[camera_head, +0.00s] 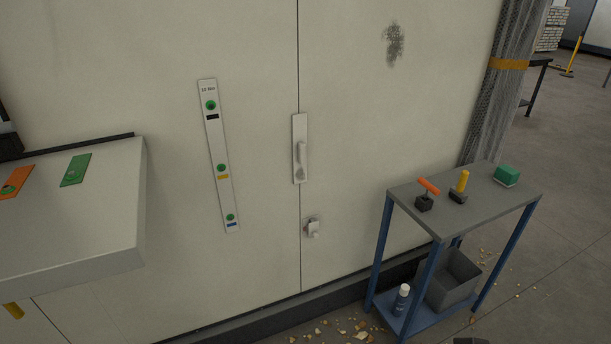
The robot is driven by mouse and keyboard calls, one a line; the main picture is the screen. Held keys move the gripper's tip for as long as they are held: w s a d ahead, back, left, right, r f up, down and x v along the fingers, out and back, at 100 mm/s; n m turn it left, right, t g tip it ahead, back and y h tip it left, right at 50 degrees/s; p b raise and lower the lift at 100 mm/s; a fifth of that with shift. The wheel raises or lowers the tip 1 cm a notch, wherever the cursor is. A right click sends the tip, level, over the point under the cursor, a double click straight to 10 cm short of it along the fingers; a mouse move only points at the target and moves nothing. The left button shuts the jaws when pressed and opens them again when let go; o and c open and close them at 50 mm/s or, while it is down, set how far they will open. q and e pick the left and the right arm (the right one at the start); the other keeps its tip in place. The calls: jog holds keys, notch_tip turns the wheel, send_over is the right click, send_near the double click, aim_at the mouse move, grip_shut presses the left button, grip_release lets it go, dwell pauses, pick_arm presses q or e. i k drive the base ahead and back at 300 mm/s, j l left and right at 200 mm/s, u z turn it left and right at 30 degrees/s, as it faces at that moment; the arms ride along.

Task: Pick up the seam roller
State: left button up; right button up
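A tool with an orange T-shaped handle (429,186) stands in a small black block on the grey top of a blue-legged cart at the right. A tool with an upright yellow handle (463,181) stands in another black block just to its right. Either could be the seam roller; the working ends are hidden or too small to tell. Neither of my grippers can be made out in the head view, and nothing is touching the tools.
The cart top (455,218) also carries a green-and-white block (507,175). Its lower shelf holds a grey bin (452,281) and a spray can (402,298). A pale cabinet wall with a door handle (300,150) stands behind. A light counter (75,225) juts in at left. Debris litters the floor.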

aim_at(457, 193)
jog(key=i+l, duration=0.7)
jog(key=i+l+u, duration=0.15)
jog(key=i+l, duration=0.55)
jog(key=l, duration=0.15)
